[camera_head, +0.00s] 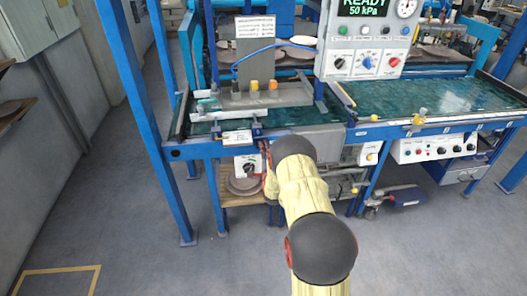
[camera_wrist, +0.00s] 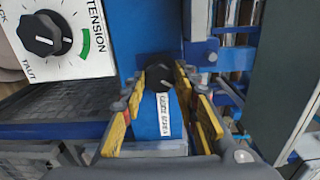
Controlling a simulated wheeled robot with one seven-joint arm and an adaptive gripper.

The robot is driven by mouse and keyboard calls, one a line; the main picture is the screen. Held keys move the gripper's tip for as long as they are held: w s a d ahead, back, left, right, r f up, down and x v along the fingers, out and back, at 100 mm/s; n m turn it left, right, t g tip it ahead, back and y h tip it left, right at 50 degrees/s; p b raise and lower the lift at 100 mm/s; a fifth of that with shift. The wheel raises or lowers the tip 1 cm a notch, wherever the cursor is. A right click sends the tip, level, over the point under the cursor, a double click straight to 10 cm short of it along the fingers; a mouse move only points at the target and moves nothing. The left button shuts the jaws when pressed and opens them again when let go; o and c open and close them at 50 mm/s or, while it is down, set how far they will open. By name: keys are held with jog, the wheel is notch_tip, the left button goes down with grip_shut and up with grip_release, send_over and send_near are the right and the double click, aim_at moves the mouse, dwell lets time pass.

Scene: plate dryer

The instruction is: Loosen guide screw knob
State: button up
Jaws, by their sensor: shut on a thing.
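The guide screw knob (camera_wrist: 158,79) is black and round in the wrist view. It sits at the far end of a blue block with a white label (camera_wrist: 165,114) that seems to read "GUIDE SCREW". My gripper (camera_wrist: 161,74) has its yellow-sided fingers on the left and right of the knob, shut on it. In the head view, my arm reaches the front of the blue machine frame (camera_head: 190,150), and its black, rounded wrist hides the knob and most of my gripper. Whether the knob has turned cannot be told.
A white tension panel (camera_wrist: 77,65) with a black dial (camera_wrist: 45,34) is close on the left in the wrist view. It also shows in the head view (camera_head: 242,160). A green-topped table (camera_head: 450,97) extends right. Open floor (camera_head: 120,215) lies at left.

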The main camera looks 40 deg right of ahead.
jog(key=shift+d, duration=0.1)
jog(key=o, duration=1.2)
jog(key=v, duration=1.2)
jog(key=shift+f, duration=0.1)
